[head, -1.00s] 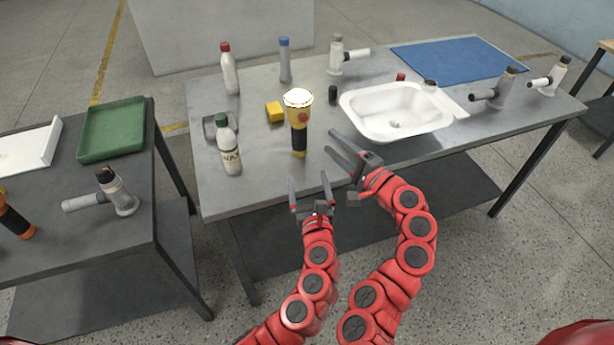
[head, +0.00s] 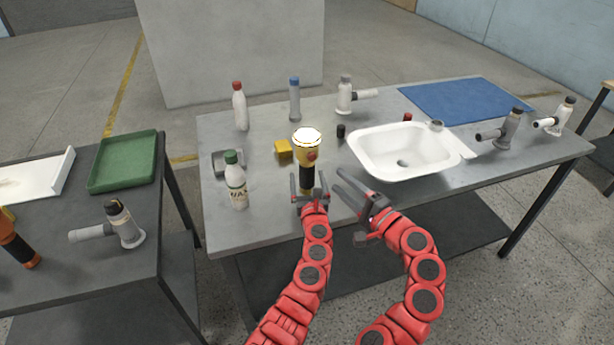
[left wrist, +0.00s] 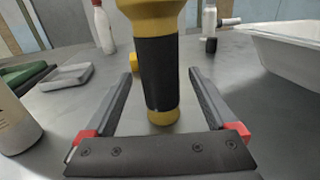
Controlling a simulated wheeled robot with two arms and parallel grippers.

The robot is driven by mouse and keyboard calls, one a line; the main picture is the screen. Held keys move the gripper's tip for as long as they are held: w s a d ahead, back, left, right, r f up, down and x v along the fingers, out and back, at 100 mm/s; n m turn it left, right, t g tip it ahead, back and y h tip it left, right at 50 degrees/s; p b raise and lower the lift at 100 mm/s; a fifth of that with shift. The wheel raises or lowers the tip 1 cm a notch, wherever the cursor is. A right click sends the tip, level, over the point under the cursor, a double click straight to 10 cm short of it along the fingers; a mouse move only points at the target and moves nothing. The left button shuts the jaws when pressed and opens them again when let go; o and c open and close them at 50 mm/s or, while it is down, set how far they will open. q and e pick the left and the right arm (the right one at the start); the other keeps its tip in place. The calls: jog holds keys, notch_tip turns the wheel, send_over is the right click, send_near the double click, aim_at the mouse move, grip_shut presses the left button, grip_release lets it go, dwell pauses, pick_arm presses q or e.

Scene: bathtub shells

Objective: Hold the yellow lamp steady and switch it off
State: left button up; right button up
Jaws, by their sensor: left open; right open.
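The yellow lamp (head: 306,157) stands upright on the grey table, with a lit white top, a red button on its side and a black grip. In the left wrist view its black grip (left wrist: 157,72) stands between the two fingers of my left gripper (left wrist: 162,80), with gaps on both sides. My left gripper (head: 308,183) is open around the lamp's lower part in the head view. My right gripper (head: 357,190) is open and empty, to the right of the lamp near the table's front edge.
A wax bottle (head: 236,182) and a yellow block (head: 283,150) stand left of the lamp. A white basin (head: 366,160) is to its right. A red-capped bottle (head: 241,108) and a blue-capped bottle (head: 294,100) stand behind. A blue mat (head: 440,97) lies at the back right.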

pick_arm(q)
jog(key=shift+w+r, duration=0.1)
jog(key=shift+w, duration=0.35)
jog(key=shift+w+a, duration=0.1)
jog(key=shift+w, duration=0.2)
grip_shut()
pick_arm(e)
grip_shut()
dwell(1.4)
